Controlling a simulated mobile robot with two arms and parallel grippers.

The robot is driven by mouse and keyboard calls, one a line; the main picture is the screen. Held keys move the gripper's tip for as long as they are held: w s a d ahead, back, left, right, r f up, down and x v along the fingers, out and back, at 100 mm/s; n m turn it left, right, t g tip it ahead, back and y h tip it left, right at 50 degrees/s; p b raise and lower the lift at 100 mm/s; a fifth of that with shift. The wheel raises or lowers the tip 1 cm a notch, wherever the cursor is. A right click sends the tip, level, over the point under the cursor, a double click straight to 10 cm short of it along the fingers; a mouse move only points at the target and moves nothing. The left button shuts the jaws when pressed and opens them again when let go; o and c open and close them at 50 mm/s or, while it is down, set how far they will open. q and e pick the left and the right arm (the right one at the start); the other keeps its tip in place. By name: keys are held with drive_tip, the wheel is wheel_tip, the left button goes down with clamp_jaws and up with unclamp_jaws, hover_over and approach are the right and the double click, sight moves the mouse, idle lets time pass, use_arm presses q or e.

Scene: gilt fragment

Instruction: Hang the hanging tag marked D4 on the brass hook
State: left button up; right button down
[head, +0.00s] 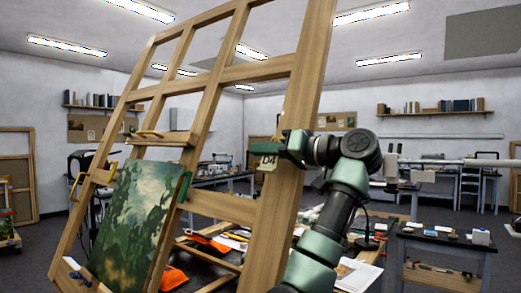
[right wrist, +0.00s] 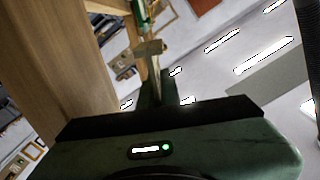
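A small cream tag marked D4 (head: 268,163) is at the fingertips of my right gripper (head: 268,148), in front of the right post of the wooden frame. The gripper looks shut on the tag's upper part. In the right wrist view a pale piece, likely the tag (right wrist: 149,49), shows at the end of the narrow dark fingers (right wrist: 155,85). My left gripper is not in view.
The tall wooden frame (head: 302,75) leans close to my right arm. A green landscape painting (head: 130,225) rests at its lower left. A cluttered table (head: 225,207) stands behind it, and a work table (head: 440,245) is at the right.

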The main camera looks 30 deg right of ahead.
drive_tip(key=shift+w+d+f+b, duration=0.25)
drive_tip(key=shift+d+f+b, duration=0.3)
drive_tip(key=shift+d, duration=0.2)
drive_tip(key=shift+d+f+n+b, duration=0.1)
drive_tip(key=shift+n+b, duration=0.2)
drive_tip(key=shift+f+n, duration=0.1)
drive_tip(key=shift+n, duration=0.3)
drive_tip(key=shift+w+d+f+n+b, duration=0.25)
drive_tip(key=shift+n+b, duration=0.3)
drive_tip(key=shift+n, duration=0.15)
drive_tip(key=shift+n, duration=0.4)
